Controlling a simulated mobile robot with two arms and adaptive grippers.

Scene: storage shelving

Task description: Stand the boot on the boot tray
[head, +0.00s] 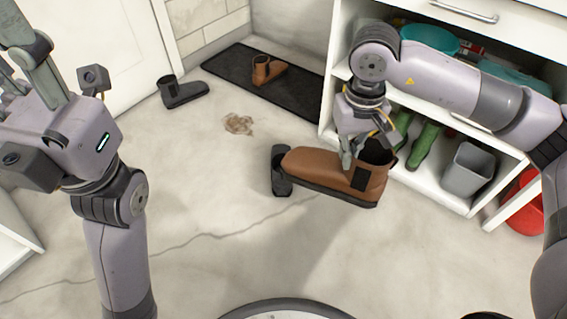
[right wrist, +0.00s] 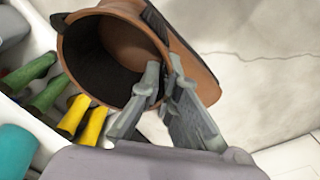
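My right gripper (head: 352,150) is shut on the rim of a brown boot (head: 325,170). In the right wrist view, one finger of the right gripper (right wrist: 165,90) is inside the opening of the brown boot (right wrist: 105,20) and one outside. The boot hangs above the floor, sole down, toe to the left. The boot tray (head: 225,68) is a dark flat tray by the back wall; a smaller-looking brown boot (head: 266,70) stands on it, with bare tray on both sides. My left gripper (head: 22,65) is raised at the upper left, away from the boots; its finger opening is unclear.
A black boot (head: 182,91) stands on the floor left of the tray. Another dark item (head: 280,178) shows behind the held boot's toe, partly hidden. A crumpled brown patch (head: 238,124) lies on the floor. The shelf (head: 440,188) at right holds green boots (head: 424,145) and a grey bin (head: 467,170).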

